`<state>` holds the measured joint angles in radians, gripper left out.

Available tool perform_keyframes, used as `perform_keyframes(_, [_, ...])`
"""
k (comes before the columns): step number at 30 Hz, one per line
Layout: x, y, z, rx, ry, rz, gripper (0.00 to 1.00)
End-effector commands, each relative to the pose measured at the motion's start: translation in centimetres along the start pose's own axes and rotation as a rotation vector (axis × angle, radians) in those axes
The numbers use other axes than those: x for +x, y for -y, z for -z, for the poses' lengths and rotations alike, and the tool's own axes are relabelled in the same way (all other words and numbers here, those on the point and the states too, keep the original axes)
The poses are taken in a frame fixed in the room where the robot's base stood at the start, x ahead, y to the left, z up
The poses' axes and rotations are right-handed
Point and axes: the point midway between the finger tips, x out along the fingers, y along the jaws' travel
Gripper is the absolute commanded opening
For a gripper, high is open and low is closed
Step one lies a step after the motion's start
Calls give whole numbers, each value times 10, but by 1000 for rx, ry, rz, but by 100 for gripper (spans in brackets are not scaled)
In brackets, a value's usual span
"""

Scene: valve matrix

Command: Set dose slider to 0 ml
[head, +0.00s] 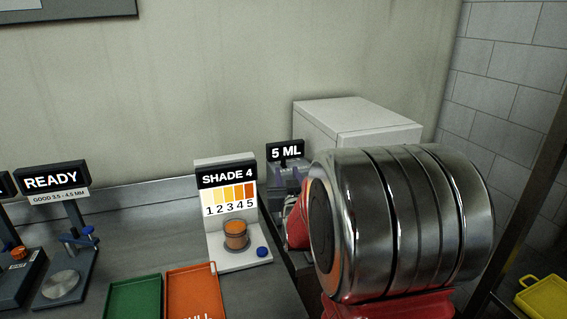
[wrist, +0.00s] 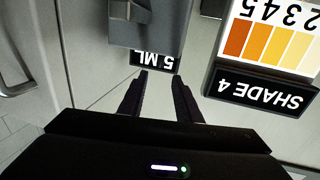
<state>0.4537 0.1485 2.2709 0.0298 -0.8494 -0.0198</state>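The dose display (head: 286,151) reads 5 ML and stands at the back of the counter, right of the shade panel. Below it a grey-blue part of the dosing unit (head: 287,179) shows, but my arm hides most of the unit. In the wrist view, which is upside down, the 5 ML display (wrist: 152,60) lies just beyond the fingertips, beside a grey housing (wrist: 147,35). I cannot make out the slider knob for certain. My gripper (wrist: 160,74) is open, with an empty gap between its two fingers. In the head view my arm hides it.
The SHADE 4 panel (head: 227,180), with an amber jar (head: 236,234) and a blue knob (head: 262,252), stands close left of the dosing unit. A white box (head: 350,125) is behind. Green (head: 134,300) and orange (head: 194,290) trays lie in front.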

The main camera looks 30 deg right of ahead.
Motion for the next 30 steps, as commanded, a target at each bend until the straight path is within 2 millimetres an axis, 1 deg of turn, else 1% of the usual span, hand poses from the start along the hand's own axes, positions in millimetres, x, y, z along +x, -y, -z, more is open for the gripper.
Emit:
perform_keyframes(1, [7, 0, -1, 0, 1, 0, 31])
perform_keyframes(12, [57, 0, -1, 0, 1, -1, 31])
perform_keyframes(18, [79, -1, 0, 0, 0, -1, 31])
perform_keyframes(22, [85, -1, -1, 0, 1, -1, 31])
perform_keyframes(30, [86, -1, 0, 0, 1, -1, 31])
